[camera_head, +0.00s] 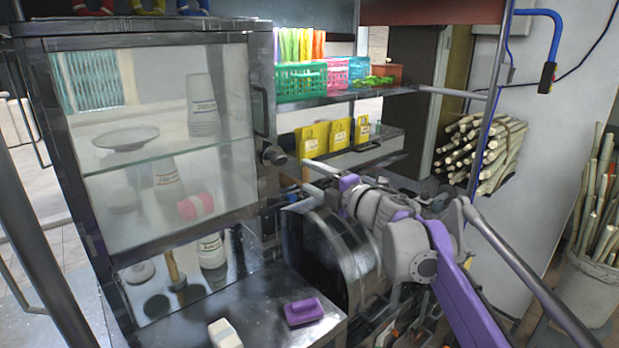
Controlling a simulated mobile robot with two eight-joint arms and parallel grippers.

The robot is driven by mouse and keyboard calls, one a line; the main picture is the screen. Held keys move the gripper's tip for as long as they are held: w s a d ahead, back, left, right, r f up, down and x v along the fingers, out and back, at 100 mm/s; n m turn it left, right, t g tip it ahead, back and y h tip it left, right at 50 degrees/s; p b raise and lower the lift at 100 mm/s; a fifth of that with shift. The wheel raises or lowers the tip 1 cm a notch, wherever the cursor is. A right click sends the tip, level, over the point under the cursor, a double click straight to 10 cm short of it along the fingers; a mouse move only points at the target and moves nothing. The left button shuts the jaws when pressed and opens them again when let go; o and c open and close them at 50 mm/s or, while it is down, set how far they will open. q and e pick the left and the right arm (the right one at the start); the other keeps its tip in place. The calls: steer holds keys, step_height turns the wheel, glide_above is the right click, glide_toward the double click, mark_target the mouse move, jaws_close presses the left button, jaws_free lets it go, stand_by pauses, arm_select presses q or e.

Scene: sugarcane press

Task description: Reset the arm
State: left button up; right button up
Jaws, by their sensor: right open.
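My right arm, purple and grey, comes in from the lower right and reaches over the sugarcane press (335,262). My right gripper (309,187) is at its far end, in front of the shelf and just right of the glass cabinet. Its pale fingers are spread apart and nothing shows between them. The arm covers part of the press. My left gripper does not show.
The glass cabinet (150,140) holds cups and a plate. A purple brush-like object (304,311) and a white block (224,334) lie on the metal counter (265,300). Baskets (300,82) and yellow packets (340,134) fill shelves behind.

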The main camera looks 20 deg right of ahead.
steer(key=s+f+m+g+h, duration=0.7)
steer(key=s+f+m+h, duration=0.2)
steer(key=s+f+m, duration=1.55)
steer(key=s+a+f+n+g+y, duration=0.2)
steer(key=s+a+f+g, duration=0.2)
steer(key=s+f, duration=0.6)
step_height(320, 180, down, 3)
steer(key=shift+s+a+f+g+y, duration=0.15)
steer(key=shift+a+g+y, duration=0.2)
steer(key=shift+a, duration=0.75)
